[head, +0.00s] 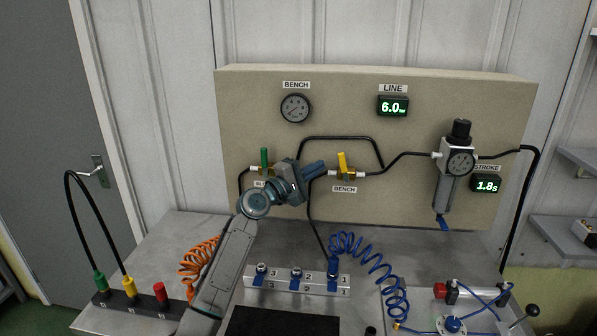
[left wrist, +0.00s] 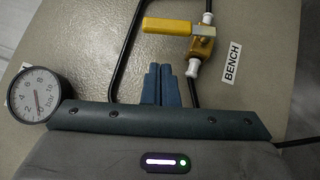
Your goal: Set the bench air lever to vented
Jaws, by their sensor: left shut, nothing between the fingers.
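The bench air lever (head: 342,160) is a yellow handle on a brass valve (head: 346,173) above a BENCH label (head: 345,189) on the beige panel. It stands roughly upright, across the black pipe. In the left wrist view the yellow handle (left wrist: 168,26) points left from the valve (left wrist: 203,44), beside the BENCH label (left wrist: 231,62). My left gripper (head: 324,164) is shut and empty, just left of the lever in the head view. Its fingertips (left wrist: 160,68) appear apart from the handle. My right gripper is not in view.
A green lever (head: 264,158) sits left of my gripper, its label partly hidden. Black pipes loop around the valves. A regulator (head: 458,165) hangs at right. The LINE display (head: 393,106) reads 6.0. Blue coiled hose (head: 372,262) and a numbered manifold (head: 297,279) are below.

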